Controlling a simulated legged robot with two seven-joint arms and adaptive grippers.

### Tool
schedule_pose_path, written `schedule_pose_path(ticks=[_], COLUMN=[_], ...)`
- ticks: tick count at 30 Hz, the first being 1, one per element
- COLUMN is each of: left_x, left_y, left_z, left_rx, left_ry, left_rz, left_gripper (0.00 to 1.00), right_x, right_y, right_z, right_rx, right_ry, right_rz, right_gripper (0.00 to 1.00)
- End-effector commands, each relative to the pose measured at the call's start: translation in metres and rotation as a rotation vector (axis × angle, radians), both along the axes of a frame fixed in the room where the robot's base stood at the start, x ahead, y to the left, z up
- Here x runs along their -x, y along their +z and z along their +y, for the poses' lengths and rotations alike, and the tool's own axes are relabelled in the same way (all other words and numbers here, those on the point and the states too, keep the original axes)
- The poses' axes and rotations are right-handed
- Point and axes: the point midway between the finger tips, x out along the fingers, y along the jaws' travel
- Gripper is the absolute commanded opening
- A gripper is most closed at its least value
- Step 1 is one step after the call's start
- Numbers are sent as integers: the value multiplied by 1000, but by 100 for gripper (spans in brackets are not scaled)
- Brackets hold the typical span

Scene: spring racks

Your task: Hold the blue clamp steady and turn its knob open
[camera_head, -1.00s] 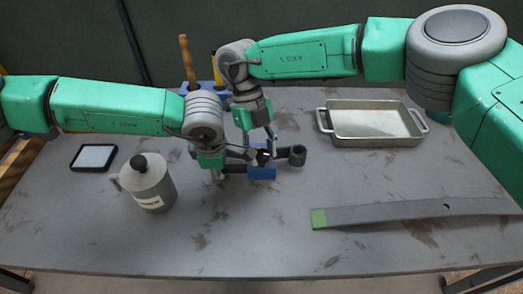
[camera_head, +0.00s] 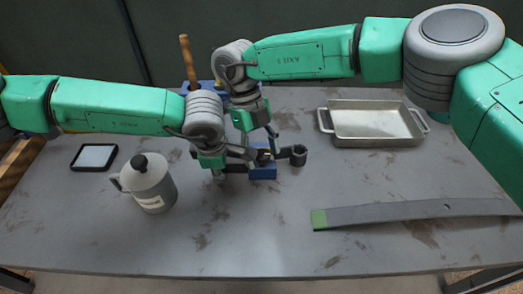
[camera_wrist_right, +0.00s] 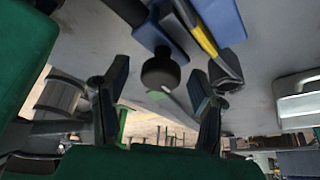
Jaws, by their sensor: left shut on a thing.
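The blue clamp (camera_head: 263,174) stands on the table near the middle, with a dark bar on its right ending in an upright grey cylinder (camera_head: 298,157). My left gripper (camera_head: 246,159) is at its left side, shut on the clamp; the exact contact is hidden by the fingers. My right gripper (camera_head: 267,139) comes down from above and behind, over the clamp's top. In the right wrist view its two fingers (camera_wrist_right: 158,95) are spread apart, with a round black knob (camera_wrist_right: 160,70) showing between them. I cannot tell whether they touch it.
A grey jug (camera_head: 150,186) and a small framed tablet (camera_head: 94,157) are at the left. A metal tray (camera_head: 373,141) is at the back right. A long grey strip (camera_head: 400,211) with a green end lies front right. A blue tool rack (camera_head: 186,88) is behind my arms. The table's front middle is free.

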Motion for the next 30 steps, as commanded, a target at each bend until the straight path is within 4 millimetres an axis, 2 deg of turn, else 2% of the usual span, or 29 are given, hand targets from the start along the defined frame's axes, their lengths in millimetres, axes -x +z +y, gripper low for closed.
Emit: schedule_pose_path(ticks=[7, 11, 30], left_x=[0, 0, -1], left_y=[1, 1, 1], left_z=[0, 0, 0], left_rx=[1, 1, 1], left_ry=[0, 0, 1], left_rz=[-2, -2, -2], left_gripper=[0, 0, 0], right_x=[0, 0, 0], right_y=[0, 0, 1], right_z=[-1, -1, -4], right_rx=[0, 1, 1], right_ry=[-24, -126, -1072], right_rz=[1, 1, 1], right_gripper=[52, 52, 52])
